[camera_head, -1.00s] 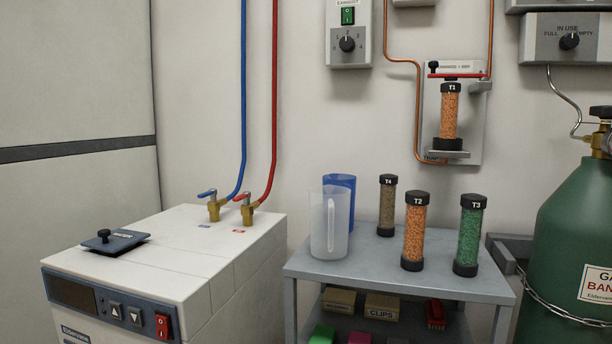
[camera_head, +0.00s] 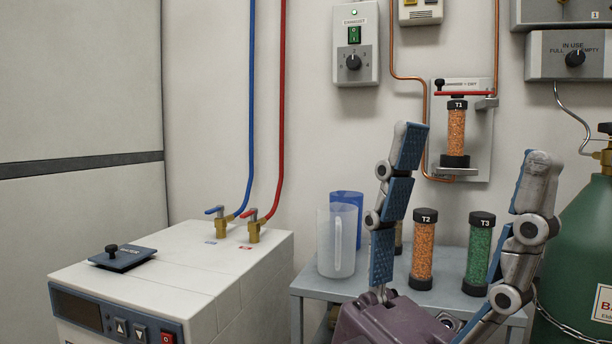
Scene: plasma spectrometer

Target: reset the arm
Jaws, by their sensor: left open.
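My left gripper (camera_head: 462,160) is raised in the foreground at the lower right, its two blue-padded fingers spread wide with nothing between them. It appears in front of the cart (camera_head: 318,285) and hides part of its top. Tube T2 (camera_head: 423,250) and tube T3 (camera_head: 480,250) show between the fingers, standing upright behind them. Tube T4 (camera_head: 398,238) is mostly hidden behind the left finger. My right gripper is not in view.
A clear jug (camera_head: 336,243) and a blue jug (camera_head: 347,200) stand on the cart. Tube T1 (camera_head: 456,132) is on the wall bracket. A chiller (camera_head: 190,270) stands at left, a green gas cylinder (camera_head: 577,235) at right.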

